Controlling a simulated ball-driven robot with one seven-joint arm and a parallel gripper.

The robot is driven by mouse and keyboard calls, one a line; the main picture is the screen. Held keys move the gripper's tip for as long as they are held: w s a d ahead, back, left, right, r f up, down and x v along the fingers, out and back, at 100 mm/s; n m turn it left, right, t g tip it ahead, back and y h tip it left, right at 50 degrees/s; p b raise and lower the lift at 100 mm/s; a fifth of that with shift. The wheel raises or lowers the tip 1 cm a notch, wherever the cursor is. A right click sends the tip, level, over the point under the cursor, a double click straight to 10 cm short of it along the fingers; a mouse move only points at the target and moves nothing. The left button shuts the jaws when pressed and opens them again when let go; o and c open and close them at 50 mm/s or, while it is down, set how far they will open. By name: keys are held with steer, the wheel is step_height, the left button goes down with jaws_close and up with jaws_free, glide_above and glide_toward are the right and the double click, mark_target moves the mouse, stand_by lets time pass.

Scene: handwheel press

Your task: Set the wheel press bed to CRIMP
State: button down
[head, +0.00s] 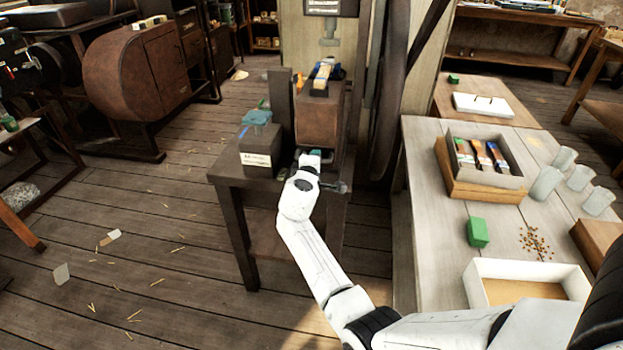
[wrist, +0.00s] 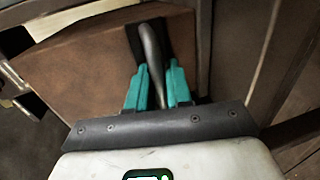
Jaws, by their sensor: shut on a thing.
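The press (head: 318,122) is a brown block on a small dark table, under a grey ram (head: 330,32). A yellow-and-blue piece (head: 321,76) lies on top of it. My gripper (head: 309,156) is at the press's near face, its arm hiding part of that face. In the wrist view, the teal fingers (wrist: 155,82) are shut on a dark grey curved bar (wrist: 151,52), which stands before a dark slot in the brown face. It looks like part of the handwheel; the full wheel is not visible. No CRIMP mark is readable.
A dark box with a teal top (head: 257,118) and a small label stands left of the press on the dark table (head: 226,178). A dark post stands close right. A pale workbench (head: 430,170) with trays and jars is further right.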

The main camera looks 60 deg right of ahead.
steer(key=x, duration=0.1)
steer(key=b+x, duration=0.1)
steer(key=x, duration=0.1)
steer(key=shift+d+r, duration=0.15)
steer(key=shift+r, duration=0.05)
steer(key=shift+w+d+b, duration=0.1)
steer(key=shift+b, duration=0.2)
steer(key=shift+r, duration=0.15)
steer(key=c, duration=1.2)
jaws_free()
steer(key=shift+d, duration=0.2)
steer(key=p+v, duration=0.1)
steer(key=v, duration=0.9)
steer(key=shift+a, duration=0.4)
